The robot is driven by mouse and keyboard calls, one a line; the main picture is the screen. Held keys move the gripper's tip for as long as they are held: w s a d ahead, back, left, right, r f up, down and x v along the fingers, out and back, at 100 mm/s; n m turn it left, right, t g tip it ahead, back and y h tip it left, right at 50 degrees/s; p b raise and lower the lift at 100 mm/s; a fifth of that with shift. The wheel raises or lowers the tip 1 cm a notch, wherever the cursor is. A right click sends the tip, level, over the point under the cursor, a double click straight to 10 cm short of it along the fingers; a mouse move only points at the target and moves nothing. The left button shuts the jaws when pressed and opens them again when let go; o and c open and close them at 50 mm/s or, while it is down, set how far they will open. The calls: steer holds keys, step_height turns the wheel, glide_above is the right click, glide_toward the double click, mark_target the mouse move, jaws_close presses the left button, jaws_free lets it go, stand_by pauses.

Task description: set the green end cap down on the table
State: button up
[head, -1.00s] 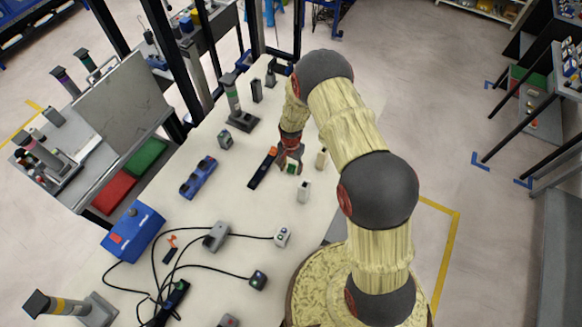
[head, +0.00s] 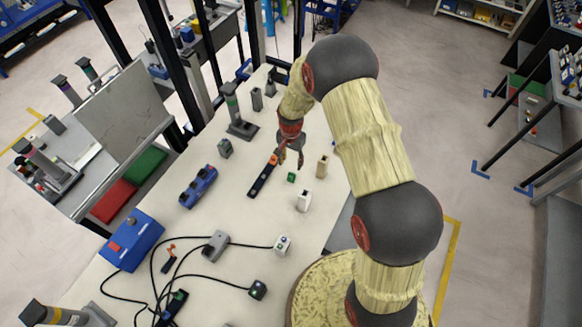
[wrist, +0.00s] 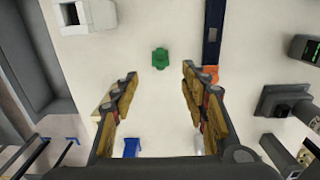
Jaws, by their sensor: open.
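The green end cap (head: 291,177) lies on the white table (head: 240,205), between a black bar with an orange end and a white block. It also shows in the wrist view (wrist: 160,58), beyond my fingertips and between their lines. My gripper (head: 290,160) is above the table, just behind the cap in the head view and apart from it. In the wrist view both fingers of my gripper (wrist: 158,85) are spread wide, with nothing between them.
Near the cap are the black bar (head: 262,176), a white block (head: 304,201) and a tan block (head: 322,166). A blue part (head: 198,186) lies to the left. A blue box (head: 132,240) and cabled devices occupy the front left. Bare table surrounds the cap.

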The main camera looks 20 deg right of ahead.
steer(key=s+r+n+t, duration=0.1)
steer(key=s+r+n, duration=0.15)
steer(key=r, duration=1.15)
steer(key=s+r+n+t, duration=0.2)
steer(key=s+r, duration=0.2)
steer(key=r, duration=1)
steer(key=s+r+n+t, duration=0.1)
steer(key=s+r+n, duration=0.1)
steer(key=s+r, duration=0.4)
steer(key=s+r+n+t, duration=0.1)
steer(key=s+r, duration=0.6)
steer(key=s, duration=0.8)
steer(key=shift+s+d+r+n+t, duration=0.2)
steer(key=shift+s+n+t, duration=0.1)
steer(key=shift+n, duration=0.45)
